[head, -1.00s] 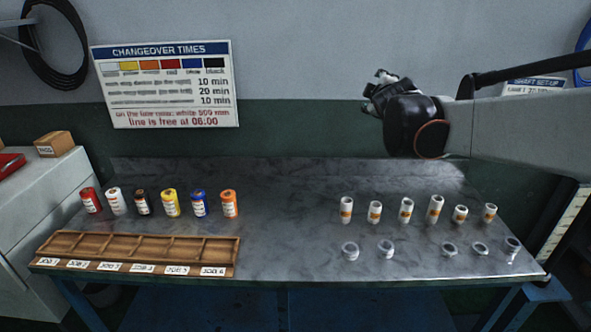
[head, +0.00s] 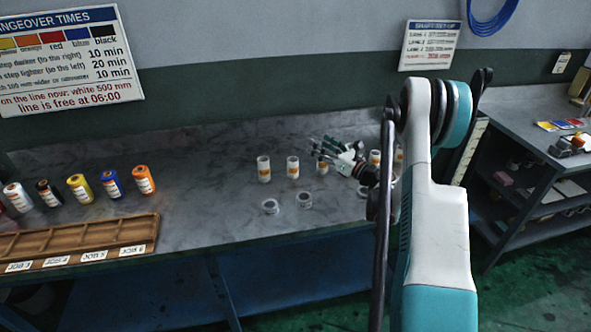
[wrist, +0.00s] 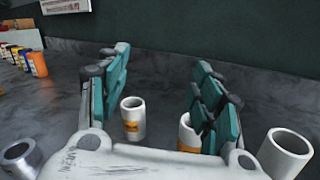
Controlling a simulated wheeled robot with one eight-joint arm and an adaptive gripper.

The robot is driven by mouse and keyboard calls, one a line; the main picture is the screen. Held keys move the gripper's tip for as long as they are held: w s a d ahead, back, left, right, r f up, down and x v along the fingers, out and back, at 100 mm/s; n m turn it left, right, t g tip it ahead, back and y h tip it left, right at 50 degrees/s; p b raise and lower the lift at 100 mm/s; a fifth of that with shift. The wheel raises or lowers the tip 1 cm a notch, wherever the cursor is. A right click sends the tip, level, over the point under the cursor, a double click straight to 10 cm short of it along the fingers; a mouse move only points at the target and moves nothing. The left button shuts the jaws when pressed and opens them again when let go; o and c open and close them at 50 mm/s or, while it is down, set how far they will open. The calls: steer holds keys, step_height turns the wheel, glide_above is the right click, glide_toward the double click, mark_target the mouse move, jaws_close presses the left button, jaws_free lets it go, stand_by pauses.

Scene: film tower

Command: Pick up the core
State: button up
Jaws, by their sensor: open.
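The cores are white hollow tubes with orange labels, upright on the grey table. In the head view, one core (head: 263,169) is at the left of the row, a second core (head: 293,167) beside it, and others are partly hidden by my gripper (head: 322,150) and arm. In the wrist view, my gripper (wrist: 160,68) is open, with a green finger on each side. One core (wrist: 133,120) shows between the fingers, nearer the left one. Another core (wrist: 187,135) is partly covered by the right finger. A third core (wrist: 285,152) is outside it at the right. I cannot tell which core is meant.
Short rings (head: 270,207) lie in front of the cores. Several coloured rolls (head: 111,184) and a wooden tray (head: 95,235) are at the left of the table. A wall stands behind. The table between rolls and cores is clear.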

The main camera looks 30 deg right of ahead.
mark_target(297, 166)
steer(key=s+f+n, duration=0.1)
steer(key=f, duration=0.2)
steer(key=s+f+n+g+y, duration=0.1)
steer(key=s+f, duration=0.1)
steer(key=f, duration=0.1)
steer(key=s+a+f+n+g, duration=0.1)
steer(key=f+n, duration=0.1)
steer(key=f, duration=0.1)
steer(key=shift+s+f+y, duration=0.15)
steer(key=shift+f+y, duration=0.1)
steer(key=shift+y, duration=0.15)
steer(key=shift+w+a+f, duration=0.15)
steer(key=shift+w+f, duration=0.05)
steer(key=shift+w, duration=0.05)
steer(key=b+x, duration=0.2)
steer(key=x, duration=0.6)
steer(key=b+x, duration=0.1)
steer(key=x, duration=0.1)
steer(key=b+x, duration=0.1)
steer(key=x, duration=0.2)
steer(key=shift+s+a+f+b, duration=0.15)
steer(key=shift+a+b, duration=0.15)
steer(key=shift+a, duration=0.1)
steer(key=c, duration=1.2)
